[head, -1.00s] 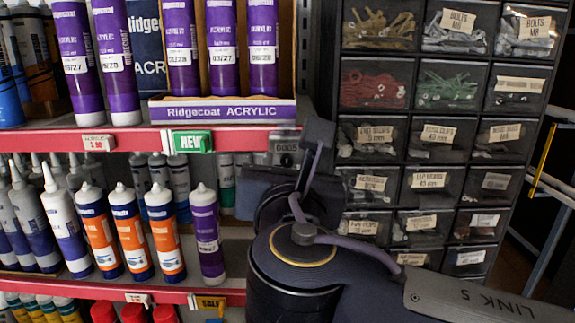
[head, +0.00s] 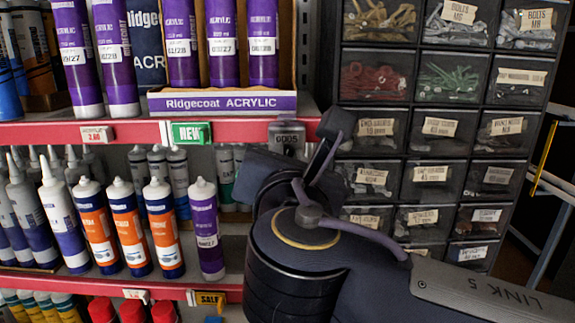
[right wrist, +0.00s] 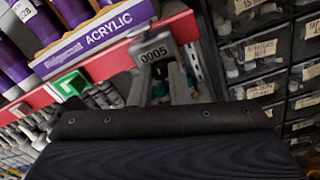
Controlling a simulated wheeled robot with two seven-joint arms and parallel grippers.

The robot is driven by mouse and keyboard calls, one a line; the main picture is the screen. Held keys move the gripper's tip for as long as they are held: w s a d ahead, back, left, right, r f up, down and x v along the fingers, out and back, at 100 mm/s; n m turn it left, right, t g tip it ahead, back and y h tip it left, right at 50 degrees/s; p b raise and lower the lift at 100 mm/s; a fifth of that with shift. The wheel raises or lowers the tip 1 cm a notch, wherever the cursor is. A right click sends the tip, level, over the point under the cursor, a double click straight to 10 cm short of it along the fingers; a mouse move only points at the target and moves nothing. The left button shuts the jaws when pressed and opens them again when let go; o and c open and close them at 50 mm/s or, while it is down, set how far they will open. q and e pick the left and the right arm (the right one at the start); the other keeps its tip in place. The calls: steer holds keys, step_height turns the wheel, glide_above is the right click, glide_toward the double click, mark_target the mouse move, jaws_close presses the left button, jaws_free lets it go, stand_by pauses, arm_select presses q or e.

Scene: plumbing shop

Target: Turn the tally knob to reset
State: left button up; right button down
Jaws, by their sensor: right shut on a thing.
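The tally counter (head: 287,137) is a small grey box at the right end of the red shelf edge. In the right wrist view the counter (right wrist: 153,50) reads 0005. My right gripper (right wrist: 162,84) is right below the counter face, its fingers closed on the counter's knob, which is mostly hidden between them. In the head view my right wrist and forearm cover the fingers and the knob. The gripper body is tilted relative to the shelf edge. My left gripper is in neither view.
Purple sealant tubes in an acrylic display box (head: 221,103) stand on the upper shelf. Orange and purple tubes (head: 163,228) stand on the shelf below, left of my arm. A dark cabinet of small parts drawers (head: 430,127) stands close on the right.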

steer(key=shift+f+m+b, duration=0.2)
steer(key=shift+m+b, duration=4.25)
steer(key=shift+m, duration=3.55)
steer(key=c, duration=1.4)
jaws_free()
steer(key=shift+o, duration=0.2)
steer(key=shift+r, duration=0.1)
steer(key=s, duration=0.8)
steer(key=shift+b, duration=0.45)
